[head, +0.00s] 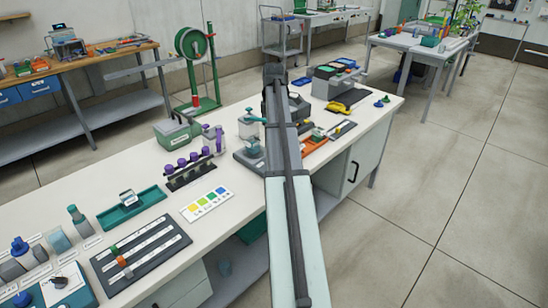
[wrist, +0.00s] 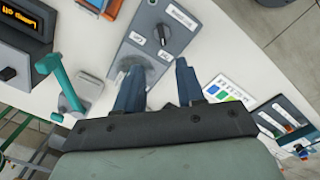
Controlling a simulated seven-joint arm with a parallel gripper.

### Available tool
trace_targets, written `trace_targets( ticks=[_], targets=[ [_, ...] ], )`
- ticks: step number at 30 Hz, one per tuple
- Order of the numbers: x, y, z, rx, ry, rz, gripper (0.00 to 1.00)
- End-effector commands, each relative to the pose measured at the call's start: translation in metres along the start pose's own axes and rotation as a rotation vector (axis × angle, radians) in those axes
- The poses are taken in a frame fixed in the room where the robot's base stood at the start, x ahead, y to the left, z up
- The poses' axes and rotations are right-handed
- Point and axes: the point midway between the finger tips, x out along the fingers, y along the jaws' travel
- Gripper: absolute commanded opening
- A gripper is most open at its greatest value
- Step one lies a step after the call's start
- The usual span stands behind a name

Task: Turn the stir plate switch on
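The stir plate, a grey panel (wrist: 128,50) with a round disc (wrist: 138,68) and white labels, lies under my gripper in the wrist view. Its small dark switch (wrist: 161,34) sits beyond my fingertips, roughly in line with the gap between them. The label text is too small to read surely. My gripper (wrist: 158,68) is open, with two blue-grey fingers apart and nothing between them. The left finger overlaps the disc in the picture; I cannot tell whether it touches. In the head view my arm hides the gripper and part of the grey plate (head: 244,162).
A teal-handled fixture (wrist: 62,82) and a black box (wrist: 22,28) reading "Lamp off" stand left of the stir plate in the wrist view. A colour card (wrist: 226,90) and a dark rack (wrist: 285,122) lie right. White bench top (head: 90,187) shows between items.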

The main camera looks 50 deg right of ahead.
Motion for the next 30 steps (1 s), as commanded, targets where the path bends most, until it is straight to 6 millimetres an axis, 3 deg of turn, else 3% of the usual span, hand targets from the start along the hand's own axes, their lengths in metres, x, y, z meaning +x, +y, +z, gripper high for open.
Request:
trace_targets(
  ticks=[8, 21, 30],
  targets=[
    [0.017, 0.002, 0.0, -0.021, 0.012, -0.044, 0.38],
    [0.09, -0.001, -0.001, -0.02, 0.011, -0.043, 0.38],
    [0.128, -0.002, -0.002, -0.02, 0.011, -0.041, 0.38]
  ],
)
